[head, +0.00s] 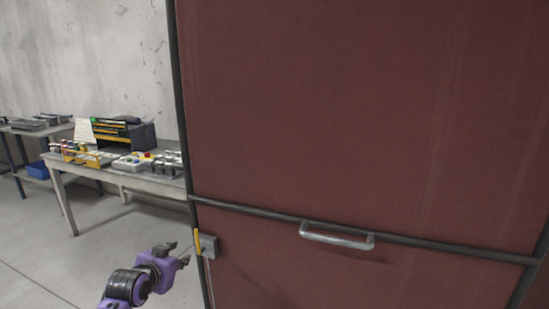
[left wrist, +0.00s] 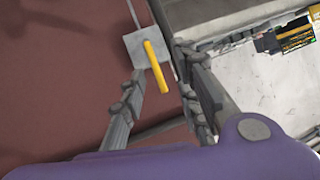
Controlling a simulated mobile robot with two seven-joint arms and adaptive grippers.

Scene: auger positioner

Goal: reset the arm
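My left gripper (head: 178,254) is purple and grey, low in the head view, just left of the edge of a dark red panel (head: 360,120). A yellow lever (head: 197,241) sits on a grey latch box (head: 210,246) at that edge, close to the fingertips. In the left wrist view the two fingers (left wrist: 165,105) are spread apart. The yellow lever (left wrist: 156,63) and its grey plate (left wrist: 142,48) lie beyond them, in line with the gap. Nothing shows between the fingers close up. Whether a fingertip touches the lever cannot be told. My right gripper is not in view.
A silver handle (head: 337,236) is on the panel's dark crossbar. A workbench (head: 118,178) with control boxes and small parts stands behind at left, beside another table (head: 22,133) with a blue bin (head: 38,170) below. The floor at left is clear.

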